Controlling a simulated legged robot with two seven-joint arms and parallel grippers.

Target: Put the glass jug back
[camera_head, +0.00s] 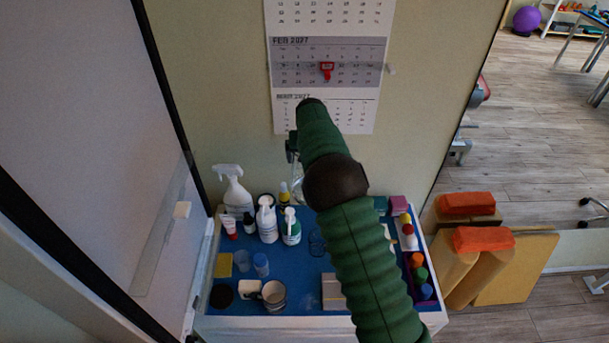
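My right arm reaches up from the bottom right across the middle of the view. Its gripper (292,150) is in front of the wall, above the back of the blue-topped cart (215,298), and is partly hidden by my forearm. A clear glass thing, which looks like the glass jug (298,183), hangs just below the fingers, above the cart top. Most of it is hidden behind my arm. A second clear glass outline (317,243) stands on the cart top, left of my arm. My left gripper is not in view.
A spray bottle (236,193), pump bottles (267,222), plastic cups (261,265) and a mug (273,295) crowd the cart's left side. Coloured items (417,262) line its right edge. A whiteboard (100,130) stands close on the left. Orange and tan blocks (480,240) lie right.

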